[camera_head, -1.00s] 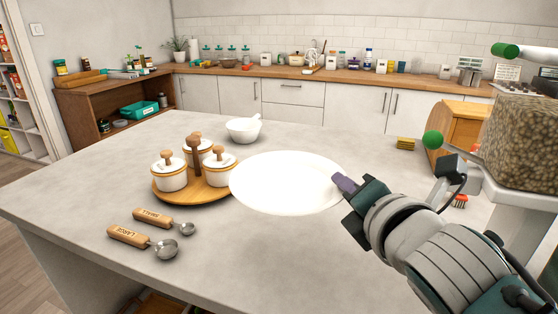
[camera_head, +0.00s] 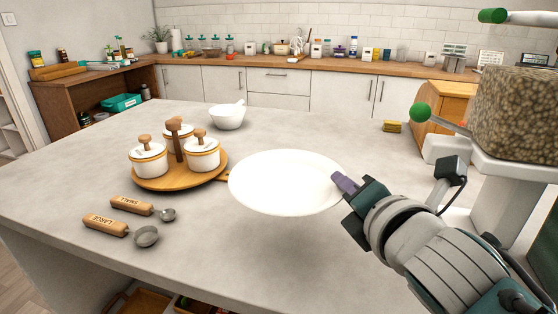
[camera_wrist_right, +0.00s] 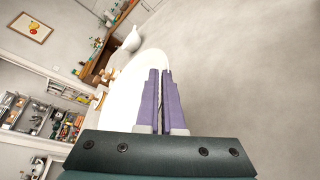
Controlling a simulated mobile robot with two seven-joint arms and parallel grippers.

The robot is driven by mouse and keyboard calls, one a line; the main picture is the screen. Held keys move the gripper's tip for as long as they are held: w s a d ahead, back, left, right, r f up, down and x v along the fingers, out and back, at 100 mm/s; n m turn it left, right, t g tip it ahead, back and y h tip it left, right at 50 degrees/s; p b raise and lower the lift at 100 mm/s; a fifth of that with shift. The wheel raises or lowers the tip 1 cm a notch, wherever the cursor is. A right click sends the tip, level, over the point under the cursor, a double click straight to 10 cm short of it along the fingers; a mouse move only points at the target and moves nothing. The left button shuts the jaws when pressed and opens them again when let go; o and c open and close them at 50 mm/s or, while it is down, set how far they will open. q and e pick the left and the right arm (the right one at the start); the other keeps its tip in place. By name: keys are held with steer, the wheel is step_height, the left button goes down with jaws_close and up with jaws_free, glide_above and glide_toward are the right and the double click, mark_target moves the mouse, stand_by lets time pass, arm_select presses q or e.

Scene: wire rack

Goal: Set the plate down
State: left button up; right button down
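A round white plate (camera_head: 280,182) shows over the middle of the pale grey worktop (camera_head: 300,275) in the head view. My right gripper (camera_head: 341,182) comes in from the right and is shut on the plate's right rim. In the right wrist view its purple fingers (camera_wrist_right: 160,95) are close together, with the plate (camera_wrist_right: 122,100) between and to the left of them. The plate looks roughly level; I cannot tell whether it touches the worktop. My left gripper is not in view.
A wooden turntable (camera_head: 170,181) with lidded white jars stands left of the plate, close to it. A white bowl (camera_head: 227,117) is behind. Two measuring spoons (camera_head: 105,223) lie front left. A dispenser (camera_head: 515,115) stands right. The worktop in front is clear.

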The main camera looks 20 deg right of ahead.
mark_target(336, 253)
step_height(336, 253, down, 10)
steer(key=b, duration=0.8)
steer(key=shift+f+b, duration=0.1)
steer(key=shift+b, duration=0.25)
steer(key=shift+f, duration=0.3)
stand_by(0.8)
steer(key=shift+f+b, duration=0.5)
steer(key=shift+b, duration=0.2)
steer(key=c, duration=1)
jaws_free()
steer(key=shift+f, duration=0.1)
steer(key=shift+d+f, duration=0.1)
